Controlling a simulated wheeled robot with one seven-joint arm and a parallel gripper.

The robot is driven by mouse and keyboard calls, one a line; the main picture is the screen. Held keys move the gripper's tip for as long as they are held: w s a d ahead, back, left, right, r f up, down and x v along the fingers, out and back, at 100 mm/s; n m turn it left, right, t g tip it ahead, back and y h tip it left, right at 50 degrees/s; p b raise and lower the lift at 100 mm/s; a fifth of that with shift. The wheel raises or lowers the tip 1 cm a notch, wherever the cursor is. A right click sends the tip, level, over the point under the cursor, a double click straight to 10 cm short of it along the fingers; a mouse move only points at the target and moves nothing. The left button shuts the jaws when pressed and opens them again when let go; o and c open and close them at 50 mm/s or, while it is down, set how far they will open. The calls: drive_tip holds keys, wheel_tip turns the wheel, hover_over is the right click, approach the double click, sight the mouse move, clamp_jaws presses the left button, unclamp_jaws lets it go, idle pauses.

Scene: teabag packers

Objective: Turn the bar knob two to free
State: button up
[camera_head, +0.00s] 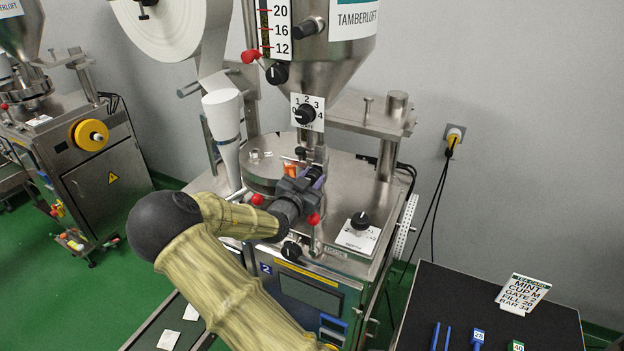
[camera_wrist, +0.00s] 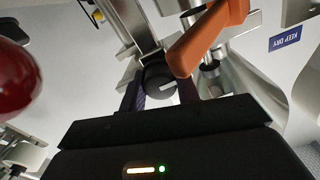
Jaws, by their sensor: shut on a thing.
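My gripper (camera_head: 316,177) reaches into the middle of the steel packing machine marked 2 (camera_head: 265,268), under the hopper. In the wrist view its two dark fingers are closed around a round black knob (camera_wrist: 158,78) with a white pointer line, which I take to be the bar knob. An orange lever (camera_wrist: 208,38) stands just beside the knob; it also shows in the head view (camera_head: 290,170). In the head view the gripper hides the held knob, and I cannot read any scale or "free" mark around it.
Red balls (camera_head: 257,199) sit on levers close to my gripper. A gate knob (camera_head: 304,114) is above, another black knob (camera_head: 360,220) stands to the right, and one (camera_head: 291,250) is on the front. A dark table (camera_head: 450,310) with a tea card (camera_head: 522,293) is at the lower right.

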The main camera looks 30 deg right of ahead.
drive_tip(key=o, duration=1)
drive_tip(key=shift+c, duration=0.2)
drive_tip(key=b+v, duration=0.5)
drive_tip(key=v, duration=1.2)
drive_tip(key=shift+s+a, duration=0.2)
drive_tip(key=shift+f, duration=0.1)
